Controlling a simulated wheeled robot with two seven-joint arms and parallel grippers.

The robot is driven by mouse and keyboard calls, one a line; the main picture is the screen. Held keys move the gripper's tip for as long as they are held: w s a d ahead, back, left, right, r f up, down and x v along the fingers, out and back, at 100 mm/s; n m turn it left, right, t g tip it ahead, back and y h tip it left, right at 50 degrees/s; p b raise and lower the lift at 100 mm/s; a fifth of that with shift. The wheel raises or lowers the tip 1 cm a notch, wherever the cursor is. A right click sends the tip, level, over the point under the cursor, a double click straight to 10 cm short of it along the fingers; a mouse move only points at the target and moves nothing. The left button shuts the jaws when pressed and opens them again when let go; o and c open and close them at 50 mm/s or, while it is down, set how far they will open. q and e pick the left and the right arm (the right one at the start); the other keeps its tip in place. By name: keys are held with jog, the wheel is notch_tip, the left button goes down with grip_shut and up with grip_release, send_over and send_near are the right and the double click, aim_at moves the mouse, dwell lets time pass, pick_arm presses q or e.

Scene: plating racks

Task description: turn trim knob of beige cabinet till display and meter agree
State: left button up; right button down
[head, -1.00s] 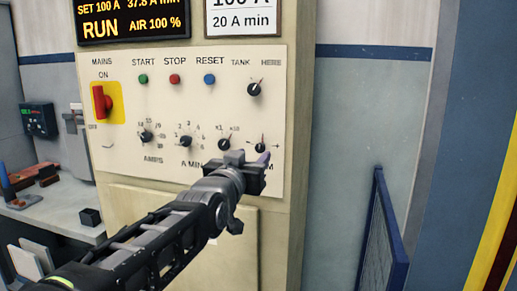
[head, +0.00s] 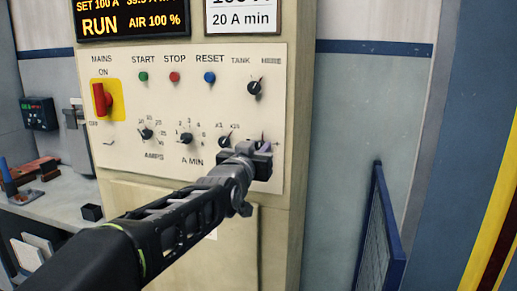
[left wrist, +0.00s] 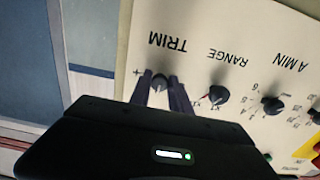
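The beige cabinet (head: 193,54) faces me, its panel lined with knobs. The dark trim knob shows upside down in the left wrist view (left wrist: 160,82), under the word TRIM. In the head view my left gripper mostly hides it. My left gripper (head: 262,147) is at the panel's lower right, its fingers (left wrist: 160,86) on either side of the knob. They look open; contact cannot be made out. The display (head: 132,20) reads RUN, AIR 100 % and SET 100 A, its top line cut off. No meter needle can be read. My right gripper is out of view.
The range knob (head: 225,141) is close left of my gripper, with the A MIN knob (head: 187,139) farther left. The red mains switch (head: 102,99) is at far left. A blue-framed mesh panel (head: 378,230) stands at right. A bench (head: 60,208) is at left.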

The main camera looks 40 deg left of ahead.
pick_arm(q)
grip_shut()
jog(key=shift+n, duration=0.3)
jog(key=n+b, duration=0.2)
jog(key=n, duration=0.4)
jog(key=shift+n+b, duration=0.3)
jog(key=shift+b, duration=0.05)
jog(key=n, duration=0.4)
jog(key=shift+n, duration=0.3)
dwell(0.3)
